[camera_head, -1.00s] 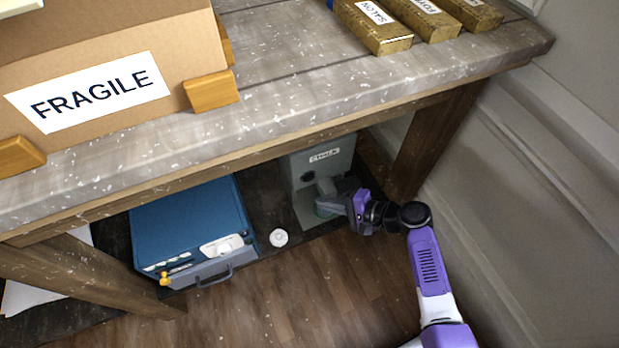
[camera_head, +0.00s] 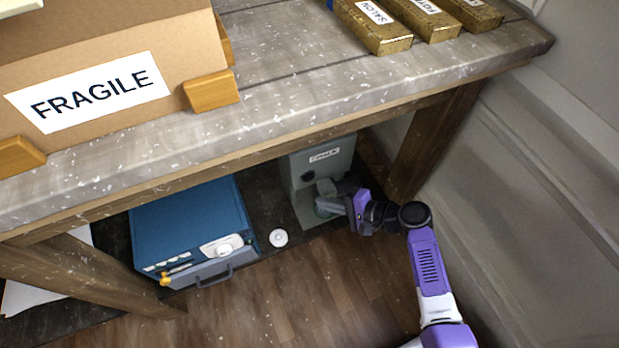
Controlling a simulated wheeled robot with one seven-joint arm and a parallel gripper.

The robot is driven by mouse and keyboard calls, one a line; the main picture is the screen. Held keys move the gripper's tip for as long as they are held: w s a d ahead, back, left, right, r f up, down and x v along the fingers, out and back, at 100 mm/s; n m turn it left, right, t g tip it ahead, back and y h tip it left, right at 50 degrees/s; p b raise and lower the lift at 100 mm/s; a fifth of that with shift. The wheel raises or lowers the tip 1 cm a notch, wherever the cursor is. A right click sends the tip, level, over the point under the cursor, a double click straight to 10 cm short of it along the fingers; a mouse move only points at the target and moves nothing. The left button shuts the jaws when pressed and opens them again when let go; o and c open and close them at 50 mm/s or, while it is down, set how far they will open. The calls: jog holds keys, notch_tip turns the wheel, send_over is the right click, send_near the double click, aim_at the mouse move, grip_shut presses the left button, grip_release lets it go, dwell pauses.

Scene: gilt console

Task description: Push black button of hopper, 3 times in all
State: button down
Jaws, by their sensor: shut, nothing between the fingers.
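The hopper (camera_head: 298,166) is a grey-green box with a white label, standing on the low shelf under the table. A dark round spot (camera_head: 307,175) shows on its front, below the label; it looks like the black button. My gripper (camera_head: 322,192) is shut and empty, close in front of the hopper, just below and right of the dark spot. I cannot tell whether its tips touch the hopper. The gripper and wrist hide the hopper's lower right front. A greenish round part (camera_head: 322,211) shows partly below the gripper.
A blue box (camera_head: 190,222) with a handle and a small white round thing (camera_head: 279,238) stand left of the hopper. The tabletop edge (camera_head: 300,110) hangs above, and a wooden leg (camera_head: 430,145) stands right. A FRAGILE carton (camera_head: 110,45) and several brass blocks (camera_head: 372,25) lie on top.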

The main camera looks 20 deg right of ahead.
aim_at(309, 178)
jog(key=s+n+h+p, duration=0.1)
jog(key=s+h, duration=0.1)
jog(key=s+n+g+h+p, duration=0.1)
jog(key=h+p, duration=0.1)
jog(key=shift+s+a+r+n+h+p, duration=0.2)
jog(key=shift+s+n+h+p, duration=0.1)
jog(key=shift+s+n, duration=0.1)
dwell(0.4)
jog(key=w+b, duration=0.2)
jog(key=w, duration=0.6)
jog(key=shift+w+b, duration=0.35)
jog(key=shift+w, duration=0.05)
jog(key=shift+w, duration=0.15)
dwell(1.7)
